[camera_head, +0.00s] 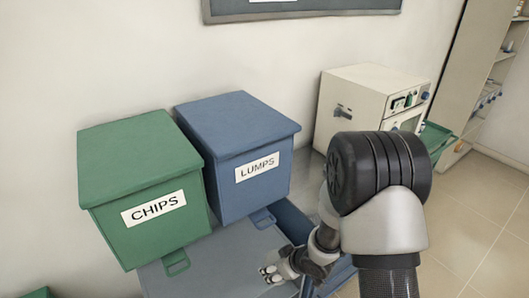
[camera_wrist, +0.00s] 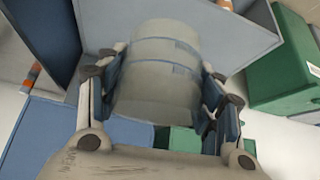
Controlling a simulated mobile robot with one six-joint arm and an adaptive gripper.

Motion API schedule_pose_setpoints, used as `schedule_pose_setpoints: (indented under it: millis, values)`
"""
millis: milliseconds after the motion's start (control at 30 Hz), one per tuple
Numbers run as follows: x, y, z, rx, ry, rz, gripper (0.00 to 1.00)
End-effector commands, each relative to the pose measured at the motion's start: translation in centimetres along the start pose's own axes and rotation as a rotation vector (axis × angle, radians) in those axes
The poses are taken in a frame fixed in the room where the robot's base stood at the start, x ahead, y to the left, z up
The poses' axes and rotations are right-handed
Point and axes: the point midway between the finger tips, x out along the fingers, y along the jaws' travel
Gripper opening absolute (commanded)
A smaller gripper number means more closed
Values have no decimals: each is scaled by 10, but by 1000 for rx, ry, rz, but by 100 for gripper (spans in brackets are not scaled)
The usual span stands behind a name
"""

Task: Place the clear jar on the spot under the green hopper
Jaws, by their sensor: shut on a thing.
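The clear jar (camera_wrist: 158,75) fills the middle of the wrist view, a pale see-through cylinder with faint bands. My gripper (camera_wrist: 163,85) is shut on it, with one finger on each side. In the head view my gripper (camera_head: 282,270) is low, in front of the blue hopper and right of the green one; the jar cannot be made out there. The green hopper (camera_head: 140,180), labelled CHIPS, stands at the left. A small green frame (camera_head: 176,263) juts out below its front. The spot under it is not clearly visible.
A blue hopper (camera_head: 240,150), labelled LUMPS, stands right of the green one. Blue-grey panels (camera_wrist: 240,35) lie close around the jar in the wrist view. A white furnace (camera_head: 365,100) stands behind, to the right. Open tiled floor (camera_head: 485,220) is at the right.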

Motion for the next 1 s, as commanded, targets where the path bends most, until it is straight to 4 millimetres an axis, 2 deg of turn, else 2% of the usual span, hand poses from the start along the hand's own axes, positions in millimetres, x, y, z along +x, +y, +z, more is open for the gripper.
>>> schedule_pose_setpoints:
  millis: [33,300,600,767,900,1000]
  values:
    - [-16,6,-3,43,5,31,38]
    - [-105,40,-15,337,10,220,38]
    - [-181,70,-24,600,8,384,38]
    - [-179,69,-22,606,0,384,38]
    - [-159,69,-9,601,-1,383,38]
    - [-152,69,-5,600,0,383,38]
